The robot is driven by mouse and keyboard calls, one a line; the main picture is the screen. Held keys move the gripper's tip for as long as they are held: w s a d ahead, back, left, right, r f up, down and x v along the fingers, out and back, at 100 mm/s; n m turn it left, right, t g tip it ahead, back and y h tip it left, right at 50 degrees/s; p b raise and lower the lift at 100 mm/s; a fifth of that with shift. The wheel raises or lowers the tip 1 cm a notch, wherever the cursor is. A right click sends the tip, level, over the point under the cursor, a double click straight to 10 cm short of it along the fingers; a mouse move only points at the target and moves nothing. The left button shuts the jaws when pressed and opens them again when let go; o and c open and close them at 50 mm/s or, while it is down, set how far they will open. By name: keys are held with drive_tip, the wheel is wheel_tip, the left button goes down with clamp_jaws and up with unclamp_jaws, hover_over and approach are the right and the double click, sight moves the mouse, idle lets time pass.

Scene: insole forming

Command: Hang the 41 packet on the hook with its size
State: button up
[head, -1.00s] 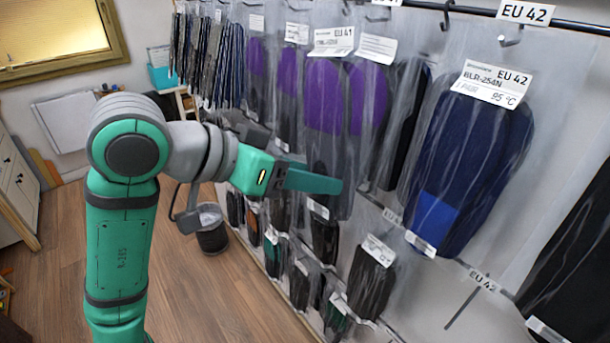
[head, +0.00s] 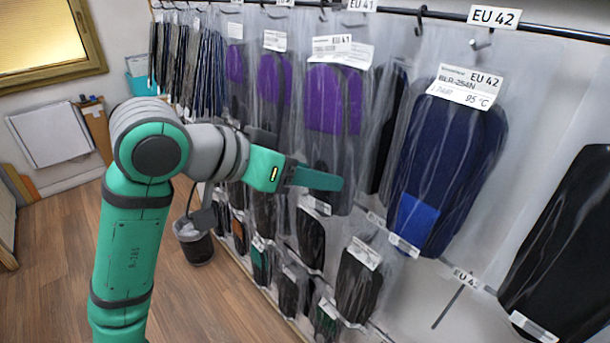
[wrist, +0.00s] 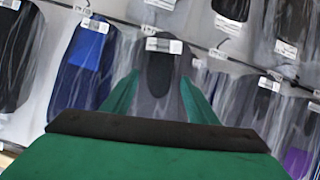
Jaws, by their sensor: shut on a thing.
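A clear packet (head: 335,100) with purple-topped, grey-heeled insoles hangs upright in the head view; its white label (head: 340,48) ends in 41. My gripper (head: 338,182) is at its lower half and shut on it. The wrist view appears upside down; there a grey packet end (wrist: 160,78) with a dark heel patch lies between my gripper's (wrist: 160,95) fingers. The EU 41 sign (head: 361,5) is on the rail just above and right of the packet. The packet's top overlaps the rail area; I cannot tell whether it touches a hook.
A blue EU 42 packet (head: 450,165) hangs to the right under the EU 42 sign (head: 493,17). Other purple packets (head: 272,80) hang close on the left. A lower row holds dark packets (head: 357,285). A black bin (head: 193,243) stands on the floor, which is open at left.

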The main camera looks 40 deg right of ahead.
sight(320, 166)
drive_tip(key=shift+w+d+f, duration=0.1)
drive_tip(key=shift+w+d, duration=0.05)
drive_tip(key=shift+d, duration=1.65)
drive_tip(key=shift+d+f, duration=0.45)
drive_tip(key=shift+d, duration=0.15)
drive_tip(key=shift+f, duration=0.2)
drive_tip(key=o, duration=1.2)
